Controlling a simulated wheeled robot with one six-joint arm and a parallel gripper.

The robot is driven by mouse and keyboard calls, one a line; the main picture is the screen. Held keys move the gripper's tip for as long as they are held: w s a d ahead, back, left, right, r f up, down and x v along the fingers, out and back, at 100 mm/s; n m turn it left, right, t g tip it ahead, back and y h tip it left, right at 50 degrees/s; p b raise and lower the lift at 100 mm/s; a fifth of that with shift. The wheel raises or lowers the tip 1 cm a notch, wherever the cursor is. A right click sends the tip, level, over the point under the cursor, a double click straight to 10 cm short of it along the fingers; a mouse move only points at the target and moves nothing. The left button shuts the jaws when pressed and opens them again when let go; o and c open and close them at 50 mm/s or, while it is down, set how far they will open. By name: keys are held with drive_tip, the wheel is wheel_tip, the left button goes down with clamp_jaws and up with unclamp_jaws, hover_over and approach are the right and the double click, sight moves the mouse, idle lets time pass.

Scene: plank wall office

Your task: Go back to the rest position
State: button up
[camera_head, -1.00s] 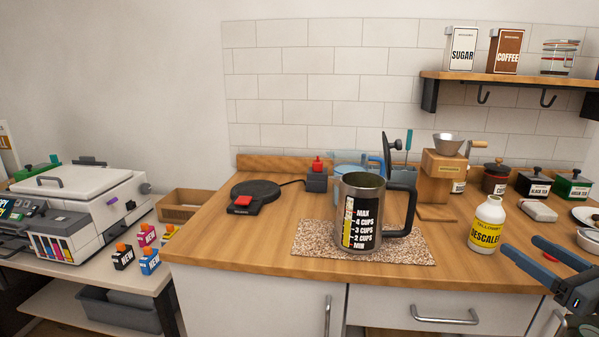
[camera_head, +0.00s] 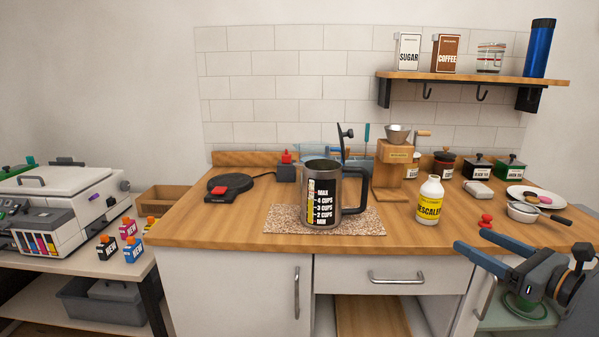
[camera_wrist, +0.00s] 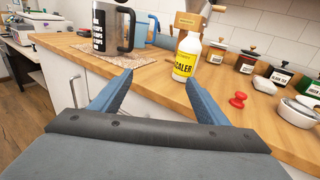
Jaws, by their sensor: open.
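My gripper (camera_head: 468,248) is at the lower right of the head view, in front of the counter's front edge. Its two blue fingers are apart with nothing between them. In the wrist view my gripper (camera_wrist: 158,82) points toward the counter, and the white descaler bottle (camera_wrist: 187,55) stands upright beyond the fingers, apart from them. The bottle also shows in the head view (camera_head: 429,201). A dark kettle with cup marks (camera_head: 321,197) stands upright on a speckled mat (camera_head: 283,219), to the left of the bottle.
The wooden counter (camera_head: 220,232) also holds a black heating base (camera_head: 230,186), a grinder (camera_head: 393,172), several jars, a plate (camera_head: 520,197) and a red knobbed piece (camera_head: 486,221). A printer (camera_head: 60,208) stands on the left table. Drawers sit below the counter.

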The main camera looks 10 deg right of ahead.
drive_tip(key=a+f+n+g+y, duration=0.25)
drive_tip(key=a+n+g, duration=0.25)
drive_tip(key=a, duration=0.5)
drive_tip(key=a+f+n+g+y, duration=0.1)
drive_tip(key=a+n+g+y, duration=0.35)
drive_tip(key=a, duration=0.65)
drive_tip(key=s+a+f+n+g+h, duration=0.1)
drive_tip(key=s+a+n+g+h, duration=0.2)
drive_tip(key=n+h, duration=0.3)
drive_tip(key=s+a+f+n+g+h, duration=0.2)
drive_tip(key=s+a+n+g+h, duration=0.2)
drive_tip(key=n, duration=1.3)
drive_tip(key=a+h+p, duration=0.1)
drive_tip(key=a, duration=0.1)
drive_tip(key=shift+s+a+f+h, duration=0.25)
drive_tip(key=shift+s+a+h, duration=0.05)
drive_tip(key=shift+h, duration=0.1)
